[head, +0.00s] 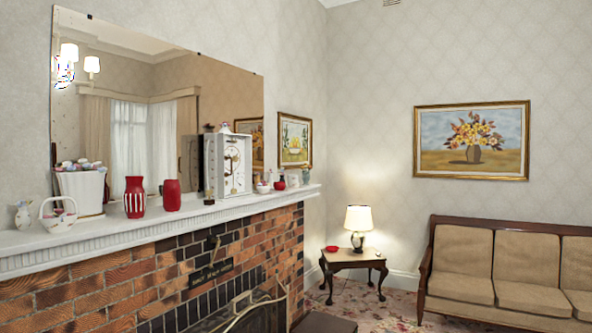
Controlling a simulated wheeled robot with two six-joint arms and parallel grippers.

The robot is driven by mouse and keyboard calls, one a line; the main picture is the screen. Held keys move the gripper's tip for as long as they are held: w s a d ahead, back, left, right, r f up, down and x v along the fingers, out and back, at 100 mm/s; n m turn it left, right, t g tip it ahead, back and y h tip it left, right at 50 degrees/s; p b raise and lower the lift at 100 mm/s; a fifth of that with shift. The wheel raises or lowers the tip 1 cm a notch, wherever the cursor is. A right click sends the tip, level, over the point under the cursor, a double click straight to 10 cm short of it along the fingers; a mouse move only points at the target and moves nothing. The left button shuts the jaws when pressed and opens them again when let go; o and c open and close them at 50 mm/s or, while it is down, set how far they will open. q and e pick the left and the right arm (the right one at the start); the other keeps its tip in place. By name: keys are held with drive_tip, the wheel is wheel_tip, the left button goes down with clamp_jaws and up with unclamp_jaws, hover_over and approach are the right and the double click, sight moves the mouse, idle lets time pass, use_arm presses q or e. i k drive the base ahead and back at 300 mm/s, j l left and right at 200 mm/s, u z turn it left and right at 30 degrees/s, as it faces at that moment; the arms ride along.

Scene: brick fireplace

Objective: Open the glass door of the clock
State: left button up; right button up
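A white clock (228,165) with a pale face stands upright on the mantel, in front of the mirror and right of the middle of the shelf. Its front is turned toward the room. At this size I cannot make out the glass door's edge or whether it is open or closed. Neither of my grippers shows in the head view.
The white mantel shelf (110,238) runs above a brick fireplace (150,292). A red striped vase (134,198), a red jar (172,196), a white basket (58,215) and a white planter (82,190) stand left of the clock. Small ornaments stand to its right. A lamp table (350,256) and sofa (500,265) stand beyond.

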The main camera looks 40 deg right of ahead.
sight(221, 158)
drive_tip(key=z, duration=1.05)
drive_tip(key=i+l+z, duration=0.2)
drive_tip(key=i, duration=0.3)
drive_tip(key=j, duration=0.1)
